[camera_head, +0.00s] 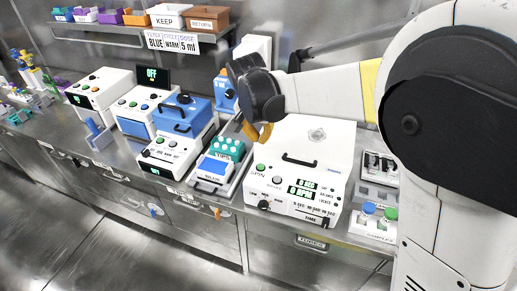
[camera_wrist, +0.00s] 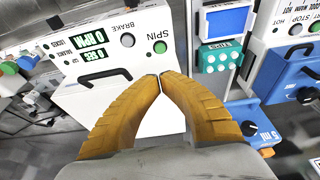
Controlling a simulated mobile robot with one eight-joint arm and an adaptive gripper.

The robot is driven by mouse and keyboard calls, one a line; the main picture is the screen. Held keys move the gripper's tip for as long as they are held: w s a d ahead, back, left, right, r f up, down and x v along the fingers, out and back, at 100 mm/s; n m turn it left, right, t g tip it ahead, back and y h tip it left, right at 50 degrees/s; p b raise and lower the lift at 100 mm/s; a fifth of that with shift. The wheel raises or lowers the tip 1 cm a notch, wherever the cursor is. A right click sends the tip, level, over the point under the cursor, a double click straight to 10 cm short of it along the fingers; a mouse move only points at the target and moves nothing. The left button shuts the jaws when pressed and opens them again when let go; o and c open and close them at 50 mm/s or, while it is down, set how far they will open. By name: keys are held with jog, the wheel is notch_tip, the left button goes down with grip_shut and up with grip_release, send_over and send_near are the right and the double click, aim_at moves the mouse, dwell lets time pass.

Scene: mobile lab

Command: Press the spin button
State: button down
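The spin button (camera_wrist: 160,47) is a small green round button beside the word SPIN on a white machine (camera_wrist: 110,104). In the head view the spin button (camera_head: 261,167) sits at the upper left of the machine's front panel (camera_head: 290,187). A grey brake button (camera_wrist: 127,40) is beside it, and the displays read 0 RPM and 0 SEC. My gripper (camera_wrist: 161,77) has its orange fingertips together with nothing between them. In the wrist view the tips appear just below the spin button, apart from it. In the head view my gripper (camera_head: 258,134) is above the machine's left edge.
A teal tube rack (camera_head: 226,147) and a blue-screened device (camera_head: 213,168) stand left of the machine. Further left are blue and white instruments (camera_head: 183,112). A sample rack with coloured caps (camera_head: 378,212) is to the right. A shelf with bins (camera_head: 165,17) is behind.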

aim_at(263, 164)
jog(key=shift+s+d, duration=0.1)
jog(key=shift+s, duration=0.05)
jog(key=b+x, duration=0.4)
jog(key=x, duration=0.8)
jog(key=shift+s+f, duration=0.1)
jog(key=shift+f, duration=0.3)
jog(key=shift+f+b, duration=0.35)
jog(key=shift+f, duration=0.25)
jog(key=shift+f, duration=0.1)
